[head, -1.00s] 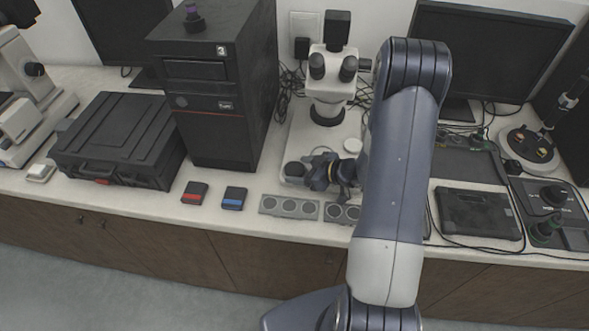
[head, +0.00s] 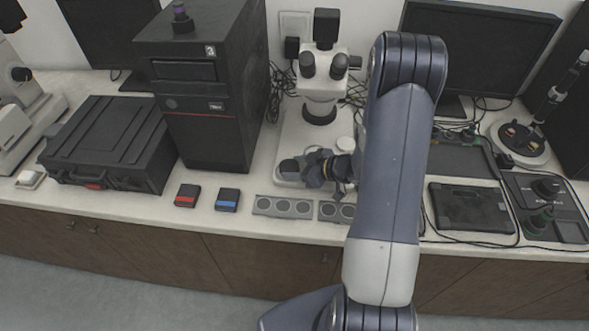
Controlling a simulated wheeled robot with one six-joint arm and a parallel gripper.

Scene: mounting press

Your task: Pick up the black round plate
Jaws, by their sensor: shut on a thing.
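The black round plate (head: 289,166) shows as a small dark disc at the front left of the microscope's pale base (head: 287,183). My gripper (head: 306,168) is just right of it, at the plate's right edge, reaching in from the right. It is shut on the plate. The fingertips are small and dark, so the exact grip is hard to make out. I cannot tell whether the plate is clear of the base.
The microscope (head: 323,75) stands behind my gripper. Grey trays with round wells (head: 283,207) lie in front. A black computer tower (head: 208,95) stands to the left, with red (head: 187,195) and blue (head: 228,199) boxes before it. A black tablet (head: 470,208) lies right.

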